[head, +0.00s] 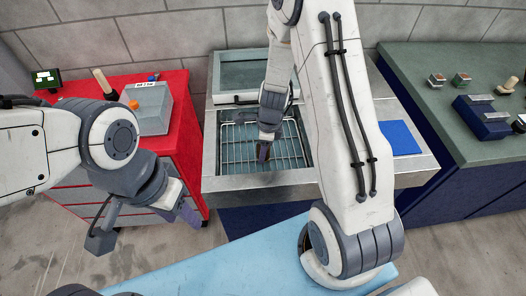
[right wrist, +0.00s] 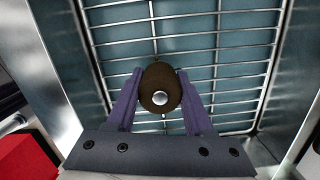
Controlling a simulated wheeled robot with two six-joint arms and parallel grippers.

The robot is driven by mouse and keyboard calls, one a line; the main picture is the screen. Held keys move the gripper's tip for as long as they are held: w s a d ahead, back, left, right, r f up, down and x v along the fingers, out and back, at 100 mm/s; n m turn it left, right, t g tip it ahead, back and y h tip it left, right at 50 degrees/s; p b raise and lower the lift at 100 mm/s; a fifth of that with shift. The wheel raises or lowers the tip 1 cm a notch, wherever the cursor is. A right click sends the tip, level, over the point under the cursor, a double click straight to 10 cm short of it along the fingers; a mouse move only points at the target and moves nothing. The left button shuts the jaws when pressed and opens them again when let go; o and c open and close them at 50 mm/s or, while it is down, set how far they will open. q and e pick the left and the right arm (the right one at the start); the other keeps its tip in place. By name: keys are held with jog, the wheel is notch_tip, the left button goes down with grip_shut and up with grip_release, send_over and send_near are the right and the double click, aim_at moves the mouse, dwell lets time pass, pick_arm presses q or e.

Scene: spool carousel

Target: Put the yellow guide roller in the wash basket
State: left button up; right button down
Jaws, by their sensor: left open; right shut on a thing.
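The wash basket (head: 236,158) is a wire basket inside the steel washing basin, and its wires also show in the right wrist view (right wrist: 108,62). My right gripper (head: 264,152) points down over the basket. In the right wrist view its purple fingers (right wrist: 160,98) are shut on a round roller (right wrist: 158,76) with a silver centre. The roller looks dark brownish yellow in the shade, with basket wires behind it. Its height above the basket floor is hard to tell. My left gripper (head: 187,214) is open and empty in front of the red cabinet, away from the basket.
The basin's steel rim (head: 270,187) surrounds the basket, with a raised lid (head: 243,72) behind. A blue pad (head: 399,138) lies right of the basin. A red cabinet (head: 185,130) with a grey box (head: 150,108) stands left. A green-topped counter (head: 430,65) stands right.

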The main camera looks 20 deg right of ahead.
jog(key=shift+f, duration=0.2)
jog(key=shift+f, duration=0.15)
jog(key=shift+c, duration=1.4)
grip_release()
